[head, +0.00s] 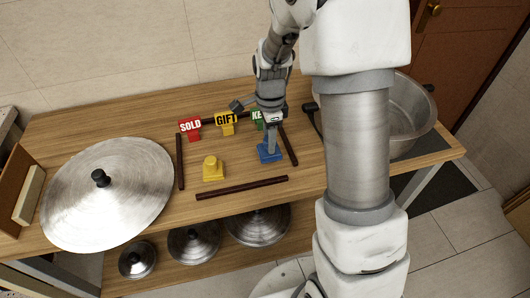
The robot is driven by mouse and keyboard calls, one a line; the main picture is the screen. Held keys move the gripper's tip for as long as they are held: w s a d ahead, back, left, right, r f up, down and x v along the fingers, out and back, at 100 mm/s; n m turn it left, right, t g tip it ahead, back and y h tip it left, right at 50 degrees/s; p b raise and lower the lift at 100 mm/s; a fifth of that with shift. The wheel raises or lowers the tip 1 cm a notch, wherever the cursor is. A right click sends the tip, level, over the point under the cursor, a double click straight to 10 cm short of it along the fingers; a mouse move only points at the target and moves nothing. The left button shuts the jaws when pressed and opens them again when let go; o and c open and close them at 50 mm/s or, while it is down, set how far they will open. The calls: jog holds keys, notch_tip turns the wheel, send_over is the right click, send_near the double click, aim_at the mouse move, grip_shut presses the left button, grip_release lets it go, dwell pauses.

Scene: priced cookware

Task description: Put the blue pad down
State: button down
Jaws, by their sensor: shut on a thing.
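The blue pad (269,154) is at my gripper's tip, inside the area edged by dark brown bars on the wooden table (100,130). My gripper (270,142) points down and is shut on the blue pad from above. The fingers hide the pad's upper part. I cannot tell whether its underside touches the table or is slightly above it. A yellow pad (213,168) with a knob stands to its left.
SOLD (190,126), GIFT (226,120) and partly hidden green (257,118) signs stand behind. Dark bars (242,188) edge the area. A large lid (106,195) lies left; a pot (408,110) stands right. Several smaller lids (257,224) lie on the lower shelf.

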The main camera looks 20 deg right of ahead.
aim_at(265, 152)
jog(key=shift+a+f, duration=0.4)
jog(key=shift+a, duration=0.2)
jog(key=shift+f+b, duration=0.35)
jog(key=shift+f, duration=1.6)
jog(key=shift+f, duration=0.2)
jog(key=shift+c, duration=2.3)
grip_release()
jog(key=shift+r, duration=0.1)
